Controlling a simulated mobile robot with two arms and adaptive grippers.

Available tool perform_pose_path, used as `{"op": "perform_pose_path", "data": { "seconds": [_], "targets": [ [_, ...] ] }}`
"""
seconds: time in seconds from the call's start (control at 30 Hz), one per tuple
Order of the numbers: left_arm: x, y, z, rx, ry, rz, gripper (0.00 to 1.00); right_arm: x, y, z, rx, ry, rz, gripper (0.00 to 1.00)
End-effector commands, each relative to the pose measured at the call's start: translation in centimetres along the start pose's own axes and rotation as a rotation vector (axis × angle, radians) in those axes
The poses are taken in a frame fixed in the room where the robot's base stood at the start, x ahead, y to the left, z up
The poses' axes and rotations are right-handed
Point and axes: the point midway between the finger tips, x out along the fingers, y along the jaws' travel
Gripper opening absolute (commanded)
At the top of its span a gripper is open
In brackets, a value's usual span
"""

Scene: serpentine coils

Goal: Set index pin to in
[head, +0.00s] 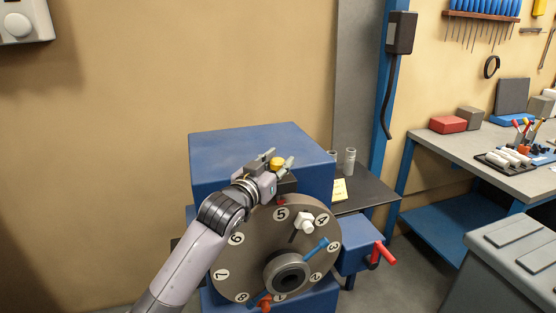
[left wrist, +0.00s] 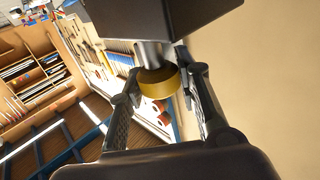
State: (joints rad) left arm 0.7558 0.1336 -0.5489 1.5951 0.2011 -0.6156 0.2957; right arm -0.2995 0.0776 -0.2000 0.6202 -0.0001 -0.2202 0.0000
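The index pin has a yellow knob (head: 277,162) at the top of the blue machine, above the numbered dial (head: 254,254). In the left wrist view, the yellow knob (left wrist: 160,83) sits on a short silver shaft (left wrist: 152,54) that comes out of a dark block (left wrist: 165,18). My left gripper (head: 279,167) is at the knob; in the left wrist view its fingers (left wrist: 164,88) are spread on either side of it, and they look open. Whether a finger touches the knob is hard to tell. My right gripper is not in view.
The dial carries a white knob (head: 304,223), a blue handle (head: 316,251) and a central hub (head: 286,274). A red lever (head: 384,255) sticks out at the machine's right. A side shelf (head: 364,192) holds grey cylinders and a yellow note. A workbench (head: 470,152) stands farther right.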

Motion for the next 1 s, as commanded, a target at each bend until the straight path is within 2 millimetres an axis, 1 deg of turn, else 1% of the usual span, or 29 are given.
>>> {"op": "perform_pose_path", "data": {
  "seconds": [0.03, 0.27, 0.5, 0.57, 0.67, 0.77, 0.87, 1.0],
  "targets": [
    [0.0, 0.0, 0.4, -0.001, -0.006, 0.000, 0.34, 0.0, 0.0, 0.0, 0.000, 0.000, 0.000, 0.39],
    [0.0, 0.0, 0.1, 0.001, -0.002, 0.000, 0.50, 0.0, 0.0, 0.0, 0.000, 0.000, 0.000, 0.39],
    [0.0, 0.0, 0.0, 0.001, 0.000, 0.000, 0.51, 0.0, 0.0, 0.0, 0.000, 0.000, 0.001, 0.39],
    [0.0, 0.0, 0.0, 0.001, 0.001, 0.000, 0.51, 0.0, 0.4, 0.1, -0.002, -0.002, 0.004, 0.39],
    [-0.5, 0.0, 0.1, 0.001, 0.000, 0.000, 0.51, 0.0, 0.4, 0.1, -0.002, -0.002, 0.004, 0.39],
    [-1.5, -0.1, 0.1, 0.001, 0.001, 0.000, 0.51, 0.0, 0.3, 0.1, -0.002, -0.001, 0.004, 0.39],
    [-3.2, 0.0, 0.1, 0.002, 0.001, 0.000, 0.51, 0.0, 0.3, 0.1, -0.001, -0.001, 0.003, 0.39],
    [-6.2, 0.0, 0.1, 0.002, 0.000, 0.000, 0.51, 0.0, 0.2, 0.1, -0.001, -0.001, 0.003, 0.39]
  ]
}}
